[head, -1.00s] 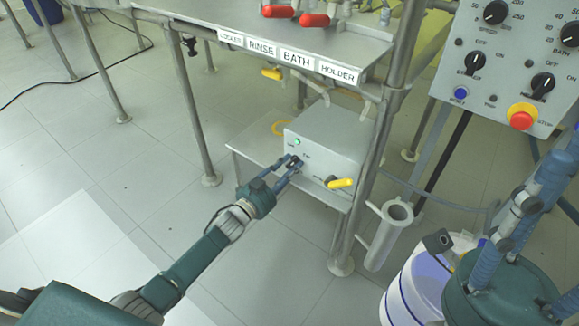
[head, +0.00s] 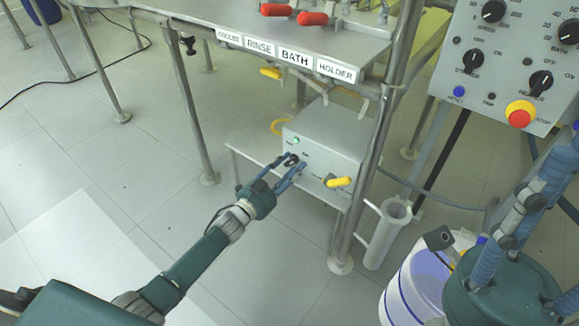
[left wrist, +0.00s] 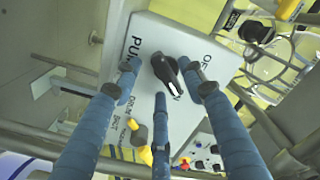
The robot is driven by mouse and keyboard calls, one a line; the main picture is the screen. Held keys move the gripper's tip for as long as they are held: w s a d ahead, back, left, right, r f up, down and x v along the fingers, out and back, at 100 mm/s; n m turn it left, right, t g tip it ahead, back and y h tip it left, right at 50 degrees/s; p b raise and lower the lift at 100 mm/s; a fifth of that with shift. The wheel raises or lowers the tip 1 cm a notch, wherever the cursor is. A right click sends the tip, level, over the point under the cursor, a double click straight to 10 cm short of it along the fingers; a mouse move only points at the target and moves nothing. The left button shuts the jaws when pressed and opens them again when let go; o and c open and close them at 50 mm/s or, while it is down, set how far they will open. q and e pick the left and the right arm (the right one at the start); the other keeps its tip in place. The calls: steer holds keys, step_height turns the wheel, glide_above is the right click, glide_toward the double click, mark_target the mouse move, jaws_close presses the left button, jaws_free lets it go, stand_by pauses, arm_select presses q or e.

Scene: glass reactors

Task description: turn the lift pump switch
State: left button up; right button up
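The lift pump box is a light grey box (head: 330,150) on a low shelf under the bench, with a small green lamp (head: 296,141) on its front. Its dark switch knob (left wrist: 166,70) with a white pointer line shows in the left wrist view, by partly hidden lettering that starts "PUM". My left gripper (head: 294,163) is at the box front, its blue fingers spread around the knob with gaps at the sides; I cannot tell whether any finger touches it. My right gripper (head: 516,205) is at the lower right, away from the box; its opening is unclear.
A yellow-handled valve (head: 339,182) sticks out at the box's lower right. A steel post and a tube holder (head: 386,235) stand right of it. A control panel (head: 505,60) with a red stop button hangs at upper right. Open floor lies left.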

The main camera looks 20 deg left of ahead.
arm_select(q)
steer(key=shift+r, duration=0.1)
steer(key=v, duration=1.2)
steer(key=shift+w, duration=0.1)
